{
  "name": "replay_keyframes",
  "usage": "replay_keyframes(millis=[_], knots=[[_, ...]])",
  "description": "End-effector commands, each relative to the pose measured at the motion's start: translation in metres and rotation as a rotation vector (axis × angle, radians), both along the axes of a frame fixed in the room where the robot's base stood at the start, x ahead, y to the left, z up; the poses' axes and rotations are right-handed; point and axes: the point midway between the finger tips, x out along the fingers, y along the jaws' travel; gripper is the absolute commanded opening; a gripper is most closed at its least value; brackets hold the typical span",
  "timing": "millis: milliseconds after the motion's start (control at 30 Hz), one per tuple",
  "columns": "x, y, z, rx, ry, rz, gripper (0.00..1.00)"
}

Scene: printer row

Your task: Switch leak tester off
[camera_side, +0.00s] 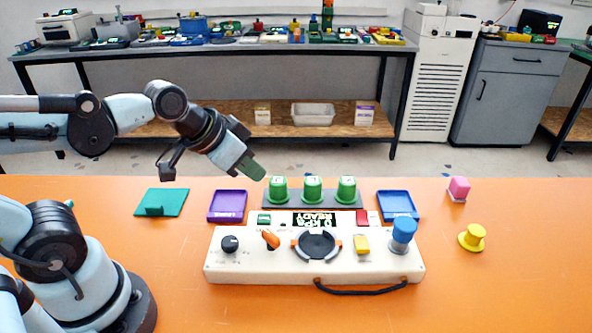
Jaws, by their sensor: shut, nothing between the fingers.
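The leak tester (290,272) is a long cream box on the orange table, in the middle of the side view. Its small screen (314,220) is lit and reads "0 kPa READY". A green control (264,219) sits left of the screen and a red one (362,217) right of it. The front row has a black knob (230,244), a tilted orange lever (270,239), a round black fixture (317,244), a yellow button (361,243) and a blue cylinder (404,231). My gripper (255,171) is shut and empty, above and behind the tester's left part, touching nothing.
Three green caps (312,189) stand on a dark strip behind the tester. A purple tray (227,218), a blue tray (411,217) and a green plate (175,192) lie nearby. A pink block (459,187) and yellow knob (472,237) stand right. A black cable (360,291) runs along the front.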

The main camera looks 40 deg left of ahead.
Motion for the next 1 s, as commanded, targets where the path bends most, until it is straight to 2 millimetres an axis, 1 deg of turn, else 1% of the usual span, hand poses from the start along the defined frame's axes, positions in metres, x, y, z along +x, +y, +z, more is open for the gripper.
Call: replay_keyframes(millis=[33, 200, 300, 400, 533, 733, 1000], knots=[[0.011, -0.008, 0.003, 0.004, -0.01, -0.067, 0.0], [0.047, -0.039, 0.007, 0.028, -0.073, -0.332, 0.0], [0.066, -0.055, 0.007, 0.043, -0.121, -0.464, 0.0], [0.079, -0.067, 0.007, 0.057, -0.165, -0.561, 0.0], [0.089, -0.075, 0.006, 0.071, -0.203, -0.634, 0.0], [0.096, -0.08, 0.001, 0.076, -0.215, -0.656, 0.0], [0.112, -0.092, -0.018, 0.077, -0.214, -0.654, 0.0]])
